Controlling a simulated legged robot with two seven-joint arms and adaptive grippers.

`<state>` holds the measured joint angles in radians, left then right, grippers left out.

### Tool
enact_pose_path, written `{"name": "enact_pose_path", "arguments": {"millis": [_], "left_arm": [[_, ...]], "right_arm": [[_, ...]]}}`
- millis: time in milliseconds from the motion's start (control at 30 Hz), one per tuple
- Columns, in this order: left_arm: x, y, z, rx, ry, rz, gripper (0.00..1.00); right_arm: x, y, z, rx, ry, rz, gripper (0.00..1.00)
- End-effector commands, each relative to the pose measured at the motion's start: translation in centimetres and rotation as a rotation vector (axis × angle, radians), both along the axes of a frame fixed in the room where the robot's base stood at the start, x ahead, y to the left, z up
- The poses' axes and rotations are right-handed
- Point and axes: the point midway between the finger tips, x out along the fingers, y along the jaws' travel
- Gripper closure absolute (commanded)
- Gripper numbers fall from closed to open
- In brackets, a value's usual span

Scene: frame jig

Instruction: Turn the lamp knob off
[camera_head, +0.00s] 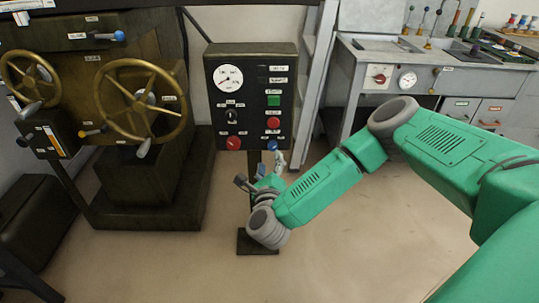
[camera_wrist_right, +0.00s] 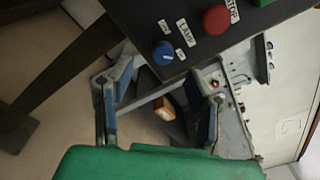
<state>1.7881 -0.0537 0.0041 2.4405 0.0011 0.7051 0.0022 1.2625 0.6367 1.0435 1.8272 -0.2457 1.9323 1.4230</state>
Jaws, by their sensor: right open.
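The lamp knob (camera_head: 272,145) is a small blue round knob at the lower right of the dark control panel (camera_head: 210,105). In the right wrist view the knob (camera_wrist_right: 163,52) shows close up, with a white pointer mark, beside a LAMP label (camera_wrist_right: 187,32) and two smaller labels too small to read surely. My right gripper (camera_head: 261,170) is just below the panel, open and empty. In the right wrist view its two fingers (camera_wrist_right: 166,80) stand apart, with the knob appearing between and just beyond their tips, not touched as far as I can tell. My left gripper is not in view.
A red STOP button (camera_wrist_right: 217,18) sits close to the knob, with a green button (camera_head: 273,100) above it. Another red knob (camera_head: 233,143) is at the panel's lower left. A machine with brass handwheels (camera_head: 142,100) stands left, a grey workbench (camera_head: 435,60) right.

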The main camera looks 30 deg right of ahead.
Motion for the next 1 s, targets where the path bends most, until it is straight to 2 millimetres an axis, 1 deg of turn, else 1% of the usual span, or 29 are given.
{"name": "enact_pose_path", "arguments": {"millis": [33,100,300,500,767,800,900,1000], "left_arm": [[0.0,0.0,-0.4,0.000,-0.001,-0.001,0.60],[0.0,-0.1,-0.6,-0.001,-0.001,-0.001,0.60],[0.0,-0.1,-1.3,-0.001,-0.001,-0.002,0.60],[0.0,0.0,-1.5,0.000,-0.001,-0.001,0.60],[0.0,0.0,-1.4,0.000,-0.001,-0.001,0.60],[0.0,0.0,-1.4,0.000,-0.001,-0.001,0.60],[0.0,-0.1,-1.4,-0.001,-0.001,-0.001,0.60],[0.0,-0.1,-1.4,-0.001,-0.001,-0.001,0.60]], "right_arm": [[0.9,-1.0,-0.1,-0.001,-0.002,-0.006,0.54],[2.1,-1.8,-0.1,-0.001,-0.002,-0.008,0.54],[4.5,-3.0,0.1,-0.006,0.000,-0.004,0.54],[5.5,-3.4,0.3,-0.007,0.002,-0.001,0.54],[5.5,-3.8,0.2,-0.003,0.002,-0.003,0.54],[5.5,-3.9,0.1,-0.003,0.002,-0.003,0.68],[5.5,-3.9,0.1,-0.003,0.002,-0.003,1.00],[5.5,-3.8,0.1,-0.004,0.003,-0.004,1.00]]}}
